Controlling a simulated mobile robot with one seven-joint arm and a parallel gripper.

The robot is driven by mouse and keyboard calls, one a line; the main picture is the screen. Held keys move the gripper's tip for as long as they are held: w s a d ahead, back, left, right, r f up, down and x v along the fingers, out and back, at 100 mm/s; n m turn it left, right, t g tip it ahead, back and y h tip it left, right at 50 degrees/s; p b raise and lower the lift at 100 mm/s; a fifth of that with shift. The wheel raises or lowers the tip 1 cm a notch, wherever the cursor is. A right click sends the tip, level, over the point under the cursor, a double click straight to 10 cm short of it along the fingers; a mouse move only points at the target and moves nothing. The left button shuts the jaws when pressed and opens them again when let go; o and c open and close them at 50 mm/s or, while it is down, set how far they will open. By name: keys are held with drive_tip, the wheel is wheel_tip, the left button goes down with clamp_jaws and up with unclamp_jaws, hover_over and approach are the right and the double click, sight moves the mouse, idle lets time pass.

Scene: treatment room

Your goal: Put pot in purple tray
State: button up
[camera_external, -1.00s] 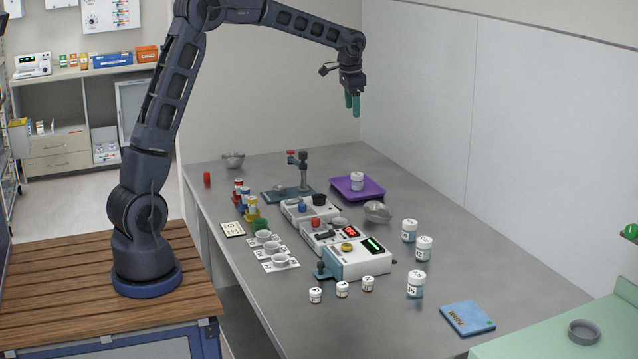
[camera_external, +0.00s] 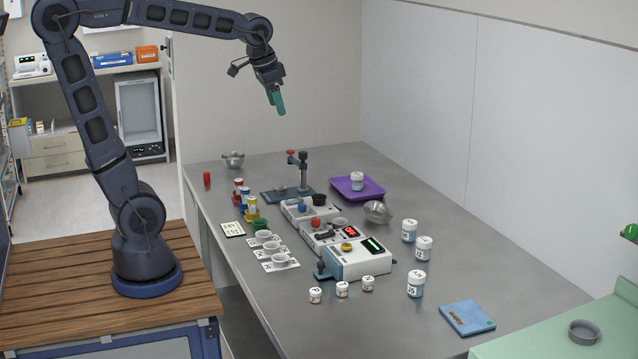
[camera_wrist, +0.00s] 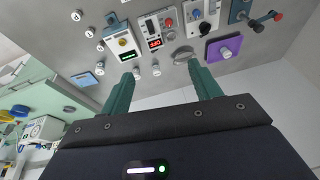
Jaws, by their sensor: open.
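A white-lidded pot (camera_external: 357,181) stands upright in the purple tray (camera_external: 375,189) at the back right of the grey table. In the wrist view the pot (camera_wrist: 226,53) also shows within the purple tray (camera_wrist: 212,49), far from the fingers. My gripper (camera_external: 276,102) is high above the table's back part, left of the tray and well apart from it. Its teal fingers are spread with nothing between them in the wrist view (camera_wrist: 163,88).
Similar pots (camera_external: 424,248) stand along the right side, beside a metal bowl (camera_external: 378,212). White devices (camera_external: 358,263) and a stand (camera_external: 303,172) fill the middle. Small cups (camera_external: 280,260) are at left. A blue booklet (camera_external: 467,318) lies at the front right.

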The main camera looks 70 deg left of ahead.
drive_tip(key=s+d+f, duration=0.2)
drive_tip(key=s+f, duration=0.1)
drive_tip(key=s, duration=0.5)
drive_tip(key=s+d+f+t+h, duration=0.1)
drive_tip(key=s+f, duration=0.2)
drive_tip(key=s, duration=0.5)
drive_tip(key=shift+d+f+n, duration=0.2)
drive_tip(key=shift+d+n, duration=0.1)
drive_tip(key=shift+d, duration=0.1)
